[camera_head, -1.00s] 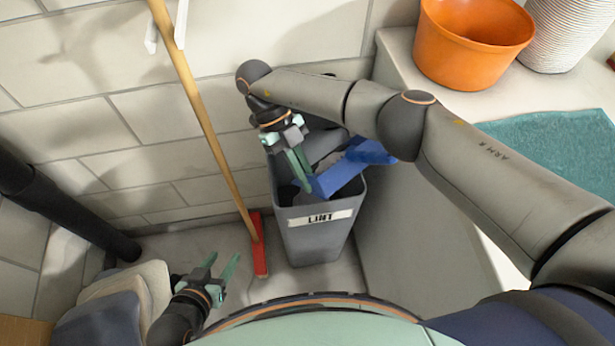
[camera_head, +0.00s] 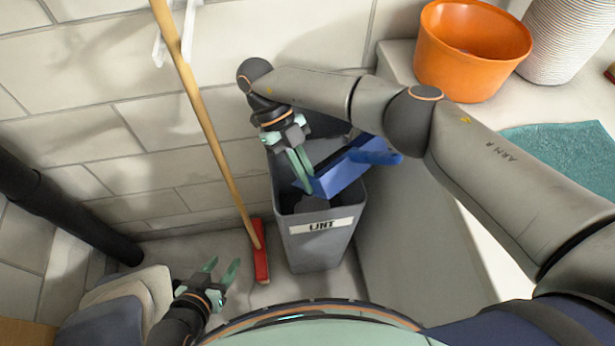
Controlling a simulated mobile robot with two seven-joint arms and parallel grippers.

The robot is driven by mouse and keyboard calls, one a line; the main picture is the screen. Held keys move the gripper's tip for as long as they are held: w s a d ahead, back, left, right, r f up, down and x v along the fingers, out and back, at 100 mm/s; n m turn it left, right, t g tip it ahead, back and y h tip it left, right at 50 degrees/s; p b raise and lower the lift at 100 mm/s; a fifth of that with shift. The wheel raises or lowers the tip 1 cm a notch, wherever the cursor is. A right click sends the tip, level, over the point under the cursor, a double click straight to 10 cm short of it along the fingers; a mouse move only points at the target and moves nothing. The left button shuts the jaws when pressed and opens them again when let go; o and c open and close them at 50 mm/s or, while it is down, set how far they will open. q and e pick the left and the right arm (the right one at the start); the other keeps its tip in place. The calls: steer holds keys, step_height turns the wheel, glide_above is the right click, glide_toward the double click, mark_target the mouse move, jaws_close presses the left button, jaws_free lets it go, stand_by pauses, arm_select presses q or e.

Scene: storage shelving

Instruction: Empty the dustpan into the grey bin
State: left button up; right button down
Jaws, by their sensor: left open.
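The grey bin (camera_head: 318,248) stands on the floor with a white label reading LINT. The blue dustpan (camera_head: 343,176) is tilted over the bin's open top, its handle (camera_head: 376,157) pointing right. My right gripper (camera_head: 304,176) reaches down over the bin, its fingers close together at the dustpan's left edge, seemingly gripping it. A greyish clump (camera_head: 312,204) shows inside the bin; its details are unclear. My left gripper (camera_head: 222,273) is open and empty, low on the left, away from the bin.
A broom with a wooden handle (camera_head: 205,120) and red head (camera_head: 261,262) leans left of the bin. An orange pot (camera_head: 470,50) and a teal cloth (camera_head: 560,155) are on the ledge at right. Stacked cushion-like items (camera_head: 125,305) sit lower left.

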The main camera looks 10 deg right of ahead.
step_height(320, 180, down, 3)
steer(key=shift+b, duration=1.15)
steer(key=shift+f, duration=0.1)
step_height(320, 180, up, 4)
steer(key=p, duration=0.2)
steer(key=shift+f+p, duration=0.2)
steer(key=shift+p, duration=0.1)
steer(key=shift+f, duration=0.25)
step_height(320, 180, down, 3)
steer(key=b, duration=0.3)
steer(key=shift+f+b, duration=0.1)
steer(key=shift+b, duration=0.25)
arm_select(q)
step_height(320, 180, down, 4)
steer(key=shift+s+f, duration=0.1)
steer(key=shift+f, duration=0.1)
steer(key=shift+r, duration=0.1)
arm_select(e)
steer(key=shift+r, duration=0.2)
